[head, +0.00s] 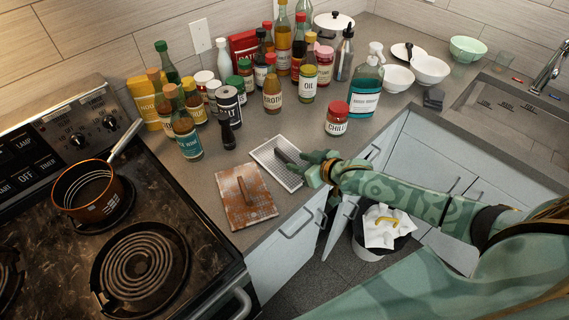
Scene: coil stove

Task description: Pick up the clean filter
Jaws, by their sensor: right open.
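The clean filter (266,153), a pale mesh panel with a light frame, lies flat on the counter near its front edge. A dark bar-shaped handle (287,158) shows across its middle. My right gripper (306,164) is open at the filter's right side, by the right end of the handle. It hides part of that side, and I cannot tell whether it touches the handle. A dirty, rust-brown filter (234,209) with a handle lies on the counter to the left of the clean one. My left gripper is not in view.
The coil stove (179,226) with a copper pot (84,196) stands at the left. Bottles and jars crowd the counter behind the filters; a chilli jar (337,125) and a blue spray bottle (364,92) are nearest. A bin (372,248) stands on the floor below.

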